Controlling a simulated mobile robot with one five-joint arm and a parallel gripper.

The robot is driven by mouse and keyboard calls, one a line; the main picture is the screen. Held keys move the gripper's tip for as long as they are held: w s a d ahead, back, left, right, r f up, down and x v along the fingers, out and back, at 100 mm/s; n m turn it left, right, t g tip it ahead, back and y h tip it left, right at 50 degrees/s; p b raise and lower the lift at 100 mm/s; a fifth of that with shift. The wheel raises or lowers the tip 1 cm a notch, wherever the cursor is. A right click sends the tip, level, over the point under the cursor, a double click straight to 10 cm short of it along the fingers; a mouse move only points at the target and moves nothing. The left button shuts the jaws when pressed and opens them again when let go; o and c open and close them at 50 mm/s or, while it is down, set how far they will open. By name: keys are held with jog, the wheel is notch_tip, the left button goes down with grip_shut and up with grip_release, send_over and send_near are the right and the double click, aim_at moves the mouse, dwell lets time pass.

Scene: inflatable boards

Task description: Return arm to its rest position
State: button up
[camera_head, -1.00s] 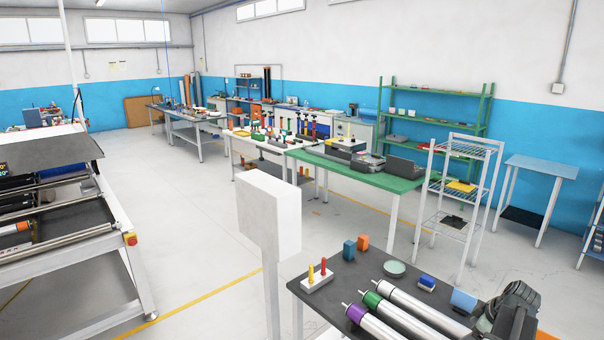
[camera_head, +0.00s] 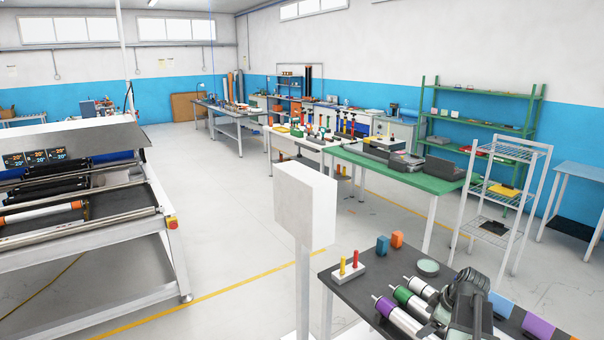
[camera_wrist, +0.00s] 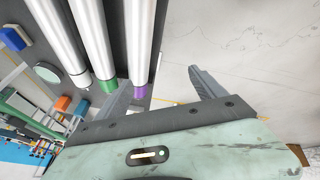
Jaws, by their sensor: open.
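In the head view my dark arm extends over the near black table (camera_head: 345,283), in front of the rollers. I cannot make out the fingertips there.
The table also holds a peg block (camera_head: 348,273), a blue block (camera_head: 382,246), an orange block (camera_head: 397,239) and a round green dish (camera_head: 428,267). A white box on a post (camera_head: 305,205) stands left of it. A wire rack (camera_head: 500,190) stands behind. Open floor lies left.

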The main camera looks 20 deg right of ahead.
jog(key=w+a+f+n+g+y+b, duration=0.1)
jog(key=w+a+f+n+b, duration=0.2)
jog(key=a, duration=1.1)
jog(key=w+a+f+g+b, duration=0.1)
jog(key=w+a+f, duration=0.35)
jog(key=a, duration=0.95)
jog(key=s+a+f+m+g+b, duration=0.1)
jog(key=a+b, duration=0.1)
jog(key=a, duration=1.1)
jog(key=s+m, duration=0.1)
jog(key=m, duration=0.2)
jog(key=s+a+m+g+h, duration=0.1)
jog(key=s+m, duration=0.1)
jog(key=m, duration=0.1)
jog(key=s+m+h, duration=0.1)
jog(key=s+m, duration=0.1)
jog(key=m, duration=0.2)
jog(key=shift+s+a+f+g, duration=0.15)
jog(key=shift+s+f+g, duration=0.15)
jog(key=shift+g, duration=0.1)
